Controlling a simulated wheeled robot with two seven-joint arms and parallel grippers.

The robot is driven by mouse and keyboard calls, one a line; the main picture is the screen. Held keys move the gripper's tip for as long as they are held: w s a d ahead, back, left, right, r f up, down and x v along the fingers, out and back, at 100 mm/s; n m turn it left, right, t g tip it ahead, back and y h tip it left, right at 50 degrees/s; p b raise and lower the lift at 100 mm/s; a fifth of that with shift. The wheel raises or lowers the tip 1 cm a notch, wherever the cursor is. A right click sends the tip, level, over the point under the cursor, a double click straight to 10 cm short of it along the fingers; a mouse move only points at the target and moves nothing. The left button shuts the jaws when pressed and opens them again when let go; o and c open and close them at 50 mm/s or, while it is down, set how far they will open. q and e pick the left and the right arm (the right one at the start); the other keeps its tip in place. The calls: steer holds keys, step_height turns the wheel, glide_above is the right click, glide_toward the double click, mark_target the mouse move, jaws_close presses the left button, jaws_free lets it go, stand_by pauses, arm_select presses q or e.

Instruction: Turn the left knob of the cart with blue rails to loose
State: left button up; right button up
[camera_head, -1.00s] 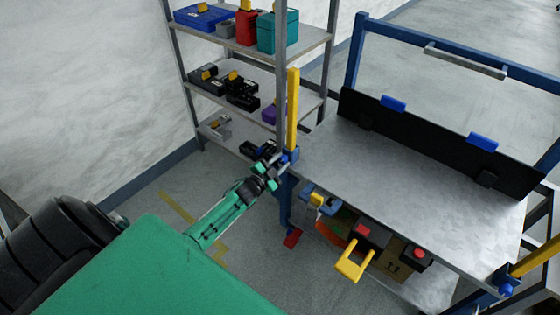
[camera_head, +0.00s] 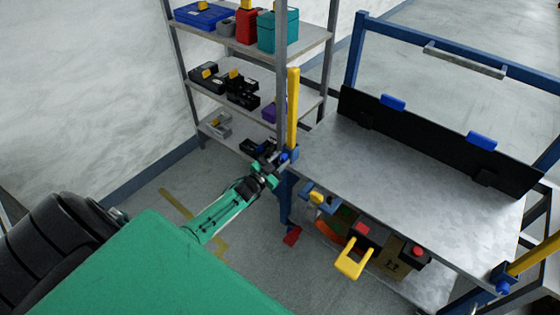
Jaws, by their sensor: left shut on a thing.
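The cart with blue rails (camera_head: 357,50) stands at the right, with a grey metal top (camera_head: 400,170). At its near left corner a yellow post (camera_head: 293,110) rises from a blue bracket (camera_head: 292,152). The left knob (camera_head: 285,157), small and blue, is at this bracket and mostly hidden by my fingers. My left gripper (camera_head: 277,163) reaches in from the lower left and is shut on the left knob. The knob's setting cannot be read. Another blue knob (camera_head: 503,288) is at the cart's near right corner. My right gripper is not in view.
A grey shelf rack (camera_head: 260,50) with boxes and black items stands behind the gripper, close to the cart's left corner.

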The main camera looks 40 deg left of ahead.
arm_select(q)
steer(key=o, duration=0.9)
steer(key=shift+f, duration=0.1)
steer(key=shift+o, duration=0.4)
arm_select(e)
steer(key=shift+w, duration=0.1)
arm_select(q)
steer(key=s+a, duration=0.1)
steer(key=s, duration=1.2)
steer(key=shift+s, duration=0.4)
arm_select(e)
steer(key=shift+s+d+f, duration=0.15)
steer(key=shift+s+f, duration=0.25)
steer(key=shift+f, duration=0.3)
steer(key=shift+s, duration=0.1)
